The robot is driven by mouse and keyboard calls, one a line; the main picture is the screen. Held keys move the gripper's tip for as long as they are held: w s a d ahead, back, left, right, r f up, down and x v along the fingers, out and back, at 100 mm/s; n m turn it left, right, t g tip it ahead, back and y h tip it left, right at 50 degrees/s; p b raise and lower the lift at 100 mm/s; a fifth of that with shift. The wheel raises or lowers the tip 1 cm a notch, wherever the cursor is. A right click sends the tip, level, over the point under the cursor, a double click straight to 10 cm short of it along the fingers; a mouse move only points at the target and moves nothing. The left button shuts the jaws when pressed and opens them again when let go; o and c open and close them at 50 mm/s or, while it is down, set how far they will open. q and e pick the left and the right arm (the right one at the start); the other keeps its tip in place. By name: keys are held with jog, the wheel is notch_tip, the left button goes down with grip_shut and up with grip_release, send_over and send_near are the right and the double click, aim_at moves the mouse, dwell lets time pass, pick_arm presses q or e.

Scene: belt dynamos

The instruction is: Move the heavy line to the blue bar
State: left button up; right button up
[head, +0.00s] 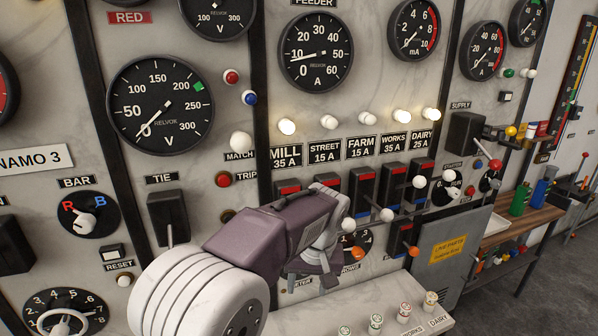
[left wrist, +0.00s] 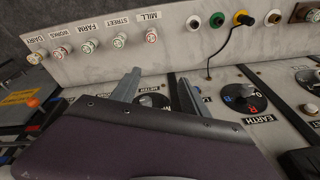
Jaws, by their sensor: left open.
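The line labels on the panel include MILL (head: 286,157) and WORKS (head: 394,142), both seeming to read 35 A. Below them are black switches with red tops; the MILL switch (head: 288,188) is partly hidden by my arm. The BAR selector (head: 87,214), a black dial marked red R and blue B, is at the left. My left gripper (head: 325,258) is in front of the panel below the line switches, open and empty. In the left wrist view its two grey fingers (left wrist: 158,92) stand apart with a round dial (left wrist: 154,101) behind them. My right gripper is out of view.
A sloping ledge carries the line terminals, including the MILL terminal (left wrist: 151,36). A grey cabinet (head: 447,250) and a wooden shelf (head: 515,220) stand at right.

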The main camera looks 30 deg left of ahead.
pick_arm(q)
jog(key=w+a+r+t+y+p, duration=0.15)
jog(key=r+p, duration=0.45)
jog(key=r, duration=0.6)
jog(key=w+a+r+t+h+p, duration=0.1)
jog(key=w+r+p, duration=0.1)
jog(key=r+p, duration=0.65)
jog(key=shift+n+g, duration=0.35)
jog(key=shift+n, duration=0.15)
jog(key=w+a+f, duration=0.1)
jog(key=w+f, duration=0.1)
jog(key=f, duration=0.1)
jog(key=w+a+f, duration=0.1)
jog(key=shift+a+f, duration=0.2)
jog(key=shift+a, duration=0.1)
jog(key=shift+w+f+y, duration=0.2)
jog(key=shift+f+y, duration=0.05)
jog(key=shift+f, duration=0.3)
grip_shut()
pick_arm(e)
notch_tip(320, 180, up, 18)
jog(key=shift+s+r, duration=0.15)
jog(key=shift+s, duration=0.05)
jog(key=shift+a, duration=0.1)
